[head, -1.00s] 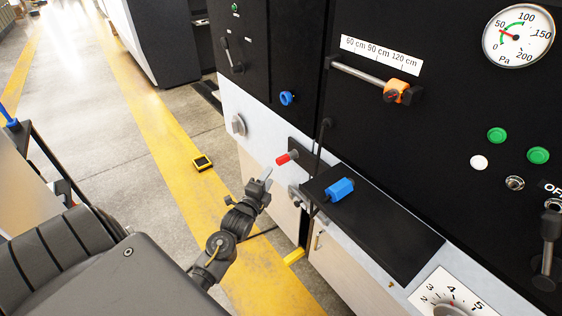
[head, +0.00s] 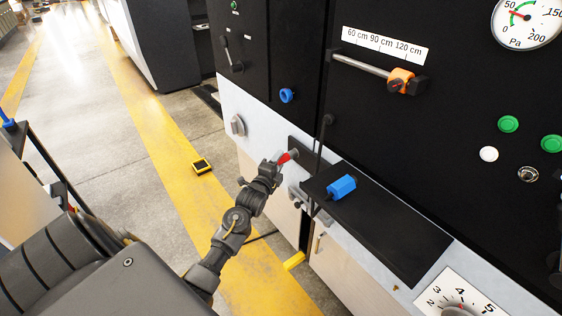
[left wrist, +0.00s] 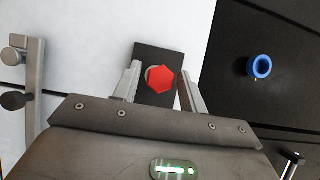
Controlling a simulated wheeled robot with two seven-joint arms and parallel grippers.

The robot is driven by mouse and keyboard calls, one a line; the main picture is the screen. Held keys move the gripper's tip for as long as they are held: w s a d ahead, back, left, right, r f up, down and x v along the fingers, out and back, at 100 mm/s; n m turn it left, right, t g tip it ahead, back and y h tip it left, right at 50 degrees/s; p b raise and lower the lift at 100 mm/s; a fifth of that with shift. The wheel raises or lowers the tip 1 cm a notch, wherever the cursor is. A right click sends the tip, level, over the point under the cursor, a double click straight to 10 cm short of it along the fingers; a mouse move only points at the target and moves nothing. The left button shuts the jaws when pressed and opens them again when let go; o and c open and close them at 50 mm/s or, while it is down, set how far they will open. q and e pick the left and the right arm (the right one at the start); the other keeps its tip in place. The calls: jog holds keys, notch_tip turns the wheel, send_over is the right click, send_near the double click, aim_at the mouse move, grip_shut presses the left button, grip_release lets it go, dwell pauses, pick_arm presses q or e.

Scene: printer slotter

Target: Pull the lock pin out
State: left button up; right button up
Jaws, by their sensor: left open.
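The lock pin (head: 287,157) has a red end and sticks out from a dark plate on the machine's pale front panel. In the left wrist view its red hexagonal end (left wrist: 160,79) faces the camera, in front of the dark plate (left wrist: 152,57). My left gripper (head: 276,163) is at the pin's red end in the head view. In the left wrist view the two fingers (left wrist: 158,84) are open, one on each side of the red end, with visible gaps. My right gripper is not in view.
A yellow-and-black box (head: 202,166) lies on the floor.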

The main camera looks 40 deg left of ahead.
pick_arm(q)
jog(key=c, duration=0.9)
jog(key=shift+s, duration=0.1)
jog(key=s+a+p, duration=0.2)
jog(key=s+p, duration=0.1)
jog(key=s, duration=0.3)
jog(key=shift+s, duration=0.2)
dwell(0.4)
